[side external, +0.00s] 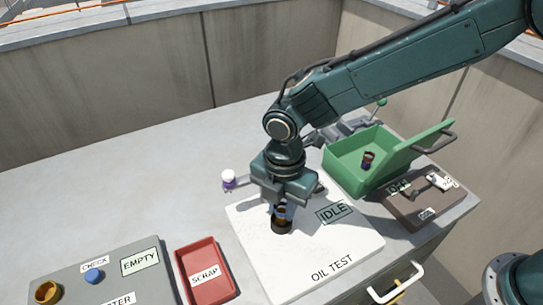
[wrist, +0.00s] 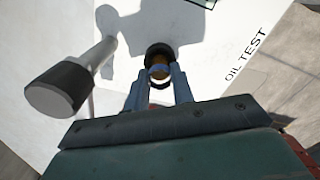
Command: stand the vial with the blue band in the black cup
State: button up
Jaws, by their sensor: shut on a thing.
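My gripper (side external: 282,208) is shut on the vial with the blue band (side external: 282,213), which is upright and has amber contents. The black cup (side external: 281,227) stands on the white OIL TEST mat (side external: 335,240), directly under my fingers. In the wrist view, the vial (wrist: 160,72) is between my fingertips (wrist: 160,82), and the dark rim of the cup (wrist: 158,48) shows around its far end. The vial's lower end appears to be within the cup; whether it touches the bottom is hidden.
A white-topped object with a purple band (side external: 229,181) is left of my gripper. An open green case (side external: 345,175) holding a small dark vial (side external: 368,160) is at right, beside a brown panel (side external: 425,205). A red SCRAP tray (side external: 205,273) and grey board (side external: 125,275) are front left.

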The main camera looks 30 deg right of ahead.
jog(key=shift+f, duration=0.15)
jog(key=o, duration=1.1)
jog(key=shift+c, duration=0.2)
notch_tip(320, 180, up, 14)
dwell(0.4)
